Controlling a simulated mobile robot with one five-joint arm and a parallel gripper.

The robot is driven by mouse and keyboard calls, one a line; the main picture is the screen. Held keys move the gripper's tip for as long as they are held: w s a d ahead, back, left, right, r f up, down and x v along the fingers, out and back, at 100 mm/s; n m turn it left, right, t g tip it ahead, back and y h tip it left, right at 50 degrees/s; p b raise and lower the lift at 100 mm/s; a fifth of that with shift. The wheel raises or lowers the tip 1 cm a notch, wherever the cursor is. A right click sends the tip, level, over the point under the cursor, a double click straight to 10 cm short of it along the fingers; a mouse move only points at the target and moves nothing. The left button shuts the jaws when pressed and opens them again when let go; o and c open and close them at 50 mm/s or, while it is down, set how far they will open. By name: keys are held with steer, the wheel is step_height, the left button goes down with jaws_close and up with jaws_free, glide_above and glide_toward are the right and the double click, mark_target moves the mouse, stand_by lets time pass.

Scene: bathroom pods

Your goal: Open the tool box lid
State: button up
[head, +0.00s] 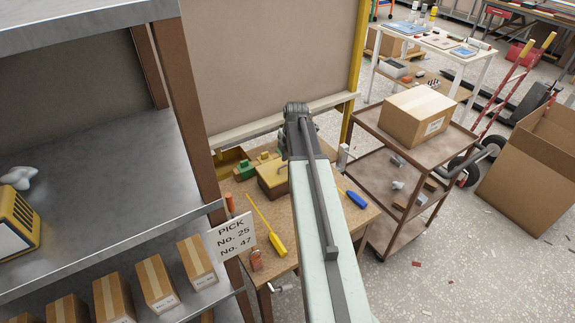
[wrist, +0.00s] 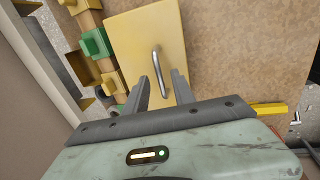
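The tool box (head: 274,186) is a small box with a yellow lid on the wooden workbench (head: 303,226), partly hidden behind my arm in the head view. In the wrist view its flat yellow lid (wrist: 130,40) looks shut and carries a curved metal handle (wrist: 157,62). My gripper (wrist: 162,77) is open, its two grey fingers pointing toward the lid. The handle shows between the fingertips in the picture; I see no contact, and the remaining gap is unclear. In the head view my gripper (head: 297,148) is mostly hidden by its own arm.
Green and yellow blocks (wrist: 96,42) sit left of the tool box. A yellow-handled screwdriver (head: 276,241) and a blue-handled tool (head: 356,198) lie on the bench. A metal shelf (head: 100,190) stands left, a brown cart (head: 385,165) right.

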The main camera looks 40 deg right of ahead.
steer(key=shift+c, duration=0.3)
jaws_close()
